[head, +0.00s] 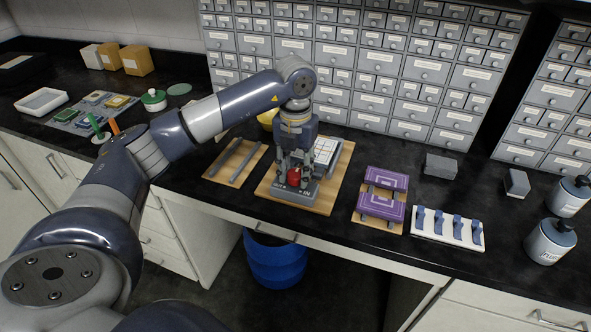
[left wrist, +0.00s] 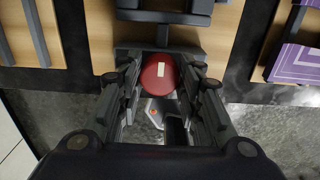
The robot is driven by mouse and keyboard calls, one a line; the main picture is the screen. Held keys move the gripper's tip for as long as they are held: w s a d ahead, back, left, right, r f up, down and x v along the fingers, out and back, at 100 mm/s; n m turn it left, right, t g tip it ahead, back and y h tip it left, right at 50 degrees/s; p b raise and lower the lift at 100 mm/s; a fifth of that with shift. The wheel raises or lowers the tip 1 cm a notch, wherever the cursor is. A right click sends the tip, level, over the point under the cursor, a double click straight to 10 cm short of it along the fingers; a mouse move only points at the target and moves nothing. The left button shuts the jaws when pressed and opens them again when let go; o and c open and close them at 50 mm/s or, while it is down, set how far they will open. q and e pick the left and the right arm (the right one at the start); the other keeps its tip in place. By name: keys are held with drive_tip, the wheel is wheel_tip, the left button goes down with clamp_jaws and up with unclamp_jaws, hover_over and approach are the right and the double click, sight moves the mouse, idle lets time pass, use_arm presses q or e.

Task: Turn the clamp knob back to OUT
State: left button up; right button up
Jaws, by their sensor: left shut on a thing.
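The red clamp knob (head: 293,178) sits on the front of a grey clamp block (head: 299,193) on a wooden board (head: 318,203). In the left wrist view the knob (left wrist: 159,74) is a round red cap with a short pale mark on top. My left gripper (head: 290,175) points down over the block, and its fingers (left wrist: 160,86) are shut on the knob from both sides. Small lettering on the block's front is too small to read. My right gripper is in neither view.
A wooden board with two grey bars (head: 236,160) lies to the left. Purple patterned plates (head: 381,207) and a white rack with blue clips (head: 447,227) stand to the right. Grey drawer cabinets (head: 365,65) close off the back. A blue bin (head: 273,262) stands below the counter edge.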

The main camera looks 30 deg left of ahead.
use_arm(q)
drive_tip(key=n, duration=0.5)
drive_tip(key=shift+n, duration=0.3)
drive_tip(key=n+p, duration=0.1)
drive_tip(key=n, duration=0.4)
drive_tip(key=n+p, duration=0.1)
drive_tip(key=n, duration=0.4)
drive_tip(key=shift+r+n, duration=0.1)
drive_tip(key=shift+n, duration=0.3)
drive_tip(key=n+p, duration=0.1)
drive_tip(key=n, duration=0.3)
drive_tip(key=shift+n, duration=0.3)
drive_tip(key=shift+r+n+p, duration=0.1)
drive_tip(key=shift+n+p, duration=0.55)
drive_tip(key=shift+n, duration=0.25)
drive_tip(key=n+p, duration=0.3)
drive_tip(key=p, duration=0.3)
drive_tip(key=shift+r, duration=0.1)
drive_tip(key=shift+n+p, duration=0.4)
drive_tip(key=shift+p, duration=0.45)
drive_tip(key=shift+f+p, duration=0.2)
drive_tip(key=shift+p, duration=0.15)
drive_tip(key=shift+n, duration=0.3)
